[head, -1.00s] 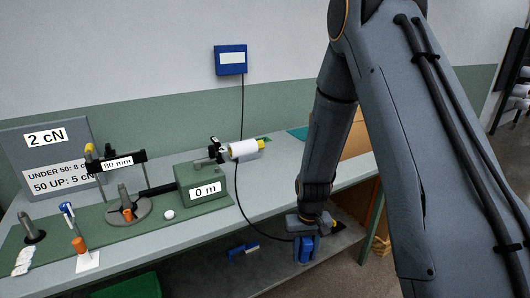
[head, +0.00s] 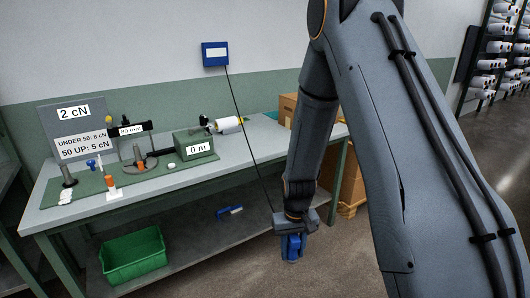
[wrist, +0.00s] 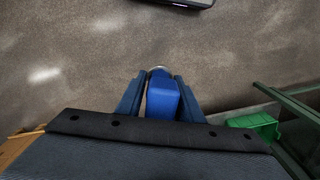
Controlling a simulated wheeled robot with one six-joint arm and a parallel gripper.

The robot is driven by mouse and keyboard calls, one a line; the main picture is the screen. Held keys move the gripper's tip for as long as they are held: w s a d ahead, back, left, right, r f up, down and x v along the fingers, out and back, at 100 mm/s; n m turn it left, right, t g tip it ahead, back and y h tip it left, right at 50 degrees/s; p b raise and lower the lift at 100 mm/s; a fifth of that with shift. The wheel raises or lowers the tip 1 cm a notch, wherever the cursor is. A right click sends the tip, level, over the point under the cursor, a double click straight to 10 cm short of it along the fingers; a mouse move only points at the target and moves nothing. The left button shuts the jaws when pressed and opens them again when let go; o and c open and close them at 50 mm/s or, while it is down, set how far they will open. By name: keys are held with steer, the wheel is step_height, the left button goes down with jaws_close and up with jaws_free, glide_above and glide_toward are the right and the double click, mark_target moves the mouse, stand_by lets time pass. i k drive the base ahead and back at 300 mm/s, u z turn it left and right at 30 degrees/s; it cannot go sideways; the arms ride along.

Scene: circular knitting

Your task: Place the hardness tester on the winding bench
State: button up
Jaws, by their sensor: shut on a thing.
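My gripper (head: 294,224) is shut on a blue block-like device, which I take to be the hardness tester (head: 292,248). It hangs below the jaws in front of the bench, below the height of its top, with floor behind it. In the wrist view the blue tester (wrist: 162,98) sits between both fingers, a rounded metal end showing at its far side. The winding bench (head: 185,181) is a long grey table to the left of my gripper. The bench's back right part is partly hidden by my arm.
A dark cord runs from the blue wall box (head: 215,54) down towards my gripper. A green crate (head: 133,256) and cardboard boxes (head: 352,185) stand nearby.

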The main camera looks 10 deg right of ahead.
mark_target(266, 140)
steer(key=z, duration=1.05)
steer(key=i, duration=1.4)
steer(key=u, duration=0.3)
